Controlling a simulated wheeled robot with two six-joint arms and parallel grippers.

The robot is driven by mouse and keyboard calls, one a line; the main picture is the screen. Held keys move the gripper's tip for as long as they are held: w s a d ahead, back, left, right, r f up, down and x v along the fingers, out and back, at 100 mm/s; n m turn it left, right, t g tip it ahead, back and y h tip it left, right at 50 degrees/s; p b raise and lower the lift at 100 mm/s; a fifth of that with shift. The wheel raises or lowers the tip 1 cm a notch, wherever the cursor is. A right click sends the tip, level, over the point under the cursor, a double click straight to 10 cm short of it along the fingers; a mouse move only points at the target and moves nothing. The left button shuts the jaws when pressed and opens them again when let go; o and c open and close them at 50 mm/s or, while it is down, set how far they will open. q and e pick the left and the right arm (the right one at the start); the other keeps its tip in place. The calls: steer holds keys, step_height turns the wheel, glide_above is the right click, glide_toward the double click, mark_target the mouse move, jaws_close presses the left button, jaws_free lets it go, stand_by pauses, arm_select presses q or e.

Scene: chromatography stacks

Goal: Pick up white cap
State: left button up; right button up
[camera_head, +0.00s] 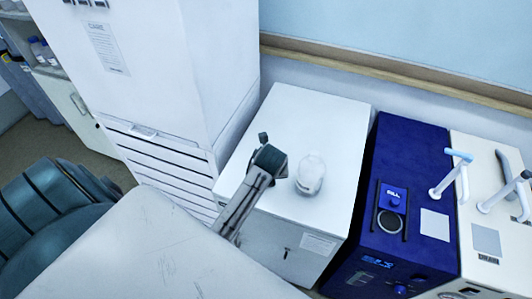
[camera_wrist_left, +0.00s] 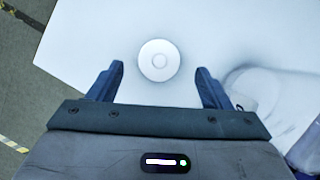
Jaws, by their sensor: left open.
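The white cap (camera_wrist_left: 160,60) is a round disc with a small ring at its centre. It lies on the white cabinet top and shows between my left gripper's fingertips (camera_wrist_left: 160,67) in the left wrist view. The two dark blue fingers stand apart on either side of it, with a gap on both sides. In the head view my left gripper (camera_head: 266,148) is over the cabinet top, and I cannot make out the cap there. My right gripper is in neither view.
A white translucent bottle (camera_head: 310,175) stands on the white cabinet (camera_head: 325,115), right of the gripper; it also shows at the right of the left wrist view (camera_wrist_left: 268,88). A tall white unit (camera_head: 165,65) stands left. A blue machine (camera_head: 408,150) with taps beside it stands right.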

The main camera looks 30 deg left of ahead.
arm_select(q)
steer(key=shift+p+x, duration=0.5)
steer(key=shift+x, duration=1.25)
steer(key=shift+s, duration=0.1)
steer(key=c, duration=1)
steer(key=shift+r, duration=0.1)
